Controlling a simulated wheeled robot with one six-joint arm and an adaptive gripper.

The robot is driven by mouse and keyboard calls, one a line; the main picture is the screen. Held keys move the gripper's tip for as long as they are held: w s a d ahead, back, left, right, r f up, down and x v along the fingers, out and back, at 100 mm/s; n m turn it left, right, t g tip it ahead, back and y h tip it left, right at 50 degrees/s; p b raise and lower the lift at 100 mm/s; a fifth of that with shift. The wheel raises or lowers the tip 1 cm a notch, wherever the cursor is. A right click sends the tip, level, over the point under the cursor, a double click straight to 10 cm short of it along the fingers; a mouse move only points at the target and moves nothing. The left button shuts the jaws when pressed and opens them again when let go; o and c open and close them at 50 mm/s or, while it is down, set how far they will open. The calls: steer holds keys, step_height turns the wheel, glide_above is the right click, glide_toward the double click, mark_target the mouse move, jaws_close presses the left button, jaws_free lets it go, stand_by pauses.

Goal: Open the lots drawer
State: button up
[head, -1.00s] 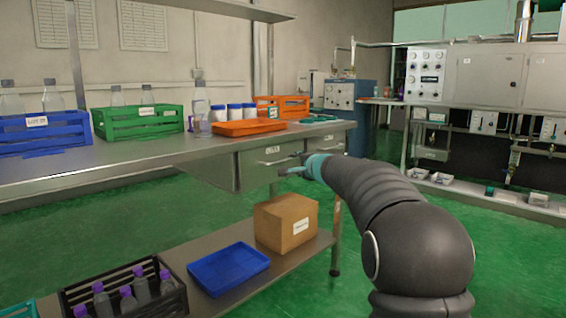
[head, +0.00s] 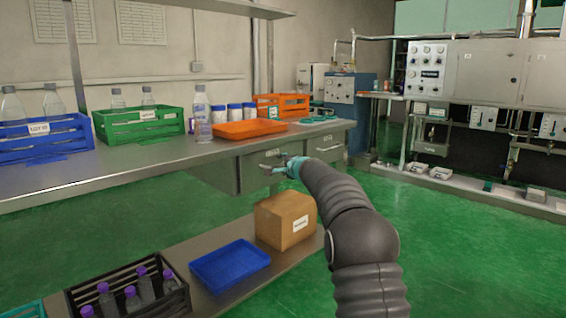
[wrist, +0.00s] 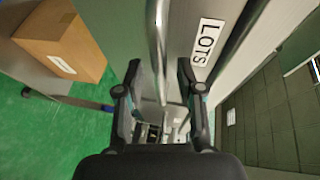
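The grey lots drawer (head: 250,178) is under the right part of the bench and looks shut. Its LOTS label (wrist: 206,42) reads clearly in the wrist view. Its metal bar handle (wrist: 156,40) runs down the wrist view between the two finger lines. My gripper (head: 277,164) is at the drawer front in the head view and hides part of the handle. In the wrist view my gripper (wrist: 161,85) is open, with a finger on each side of the bar and gaps visible. I cannot tell whether a finger touches it.
A second drawer (head: 326,142) is to the right. The bench top (head: 130,165) holds blue, green and orange crates, bottles and an orange tray (head: 248,129). A cardboard box (head: 277,222) and a blue tray (head: 229,268) are on the lower shelf. Green floor is clear at right.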

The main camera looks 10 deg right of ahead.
jaws_close()
stand_by(0.3)
